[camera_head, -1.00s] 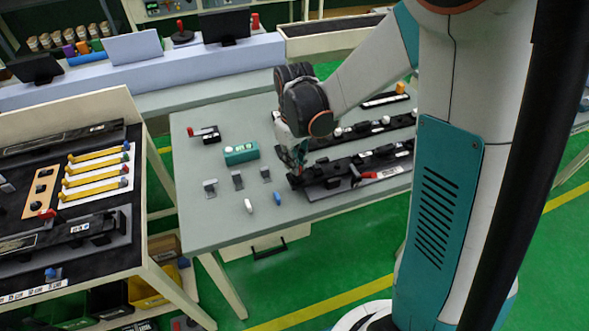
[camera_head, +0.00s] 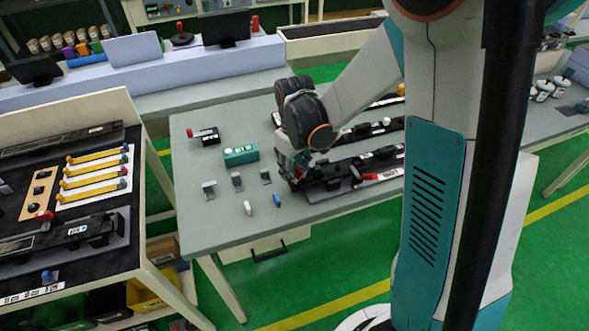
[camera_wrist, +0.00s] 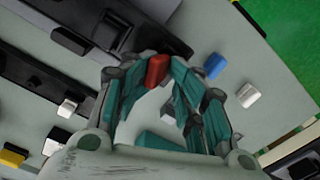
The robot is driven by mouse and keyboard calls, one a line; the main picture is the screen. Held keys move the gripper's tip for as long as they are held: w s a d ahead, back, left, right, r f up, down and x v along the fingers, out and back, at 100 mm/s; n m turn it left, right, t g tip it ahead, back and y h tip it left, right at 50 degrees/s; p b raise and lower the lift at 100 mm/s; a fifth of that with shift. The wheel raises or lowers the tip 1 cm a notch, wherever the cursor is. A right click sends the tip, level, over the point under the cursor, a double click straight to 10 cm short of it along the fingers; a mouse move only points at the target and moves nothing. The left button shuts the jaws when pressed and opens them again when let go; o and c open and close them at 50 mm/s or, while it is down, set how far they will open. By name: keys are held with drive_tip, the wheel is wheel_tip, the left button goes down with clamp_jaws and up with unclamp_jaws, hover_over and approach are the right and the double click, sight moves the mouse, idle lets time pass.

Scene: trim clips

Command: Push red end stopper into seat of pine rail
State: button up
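The red end stopper (camera_wrist: 157,70) sits upright between the teal fingertips of my gripper (camera_wrist: 158,78) in the wrist view, and the fingers are closed on it. It is at the end of a dark rail (camera_wrist: 150,37), close to or touching it; I cannot tell whether it is in the seat. In the head view my gripper (camera_head: 297,170) is low over the left end of the front dark rail (camera_head: 335,172). I cannot read a label that tells which rail is pine.
A blue piece (camera_head: 277,199) and a white piece (camera_head: 248,208) lie on the table just left of the rail. Small grey brackets (camera_head: 237,181) and a teal box (camera_head: 240,154) stand farther left. A second dark rail (camera_head: 375,128) lies behind. The table's front left is clear.

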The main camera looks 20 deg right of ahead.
wheel_tip(320, 180, up, 12)
drive_tip(key=p, duration=0.4)
drive_tip(key=s+r+m+t, duration=0.2)
drive_tip(key=s+r, duration=0.3)
drive_tip(key=s, duration=0.3)
drive_tip(key=s+r+m+t, duration=0.2)
drive_tip(key=s+r+t, duration=0.3)
drive_tip(key=s, duration=0.2)
drive_tip(key=shift+s+d+m, duration=0.2)
drive_tip(key=shift+s+m, duration=0.1)
drive_tip(key=shift+s, duration=0.1)
drive_tip(key=shift+f+b, duration=0.1)
drive_tip(key=shift+b, duration=0.2)
wheel_tip(320, 180, down, 4)
drive_tip(key=b, duration=0.4)
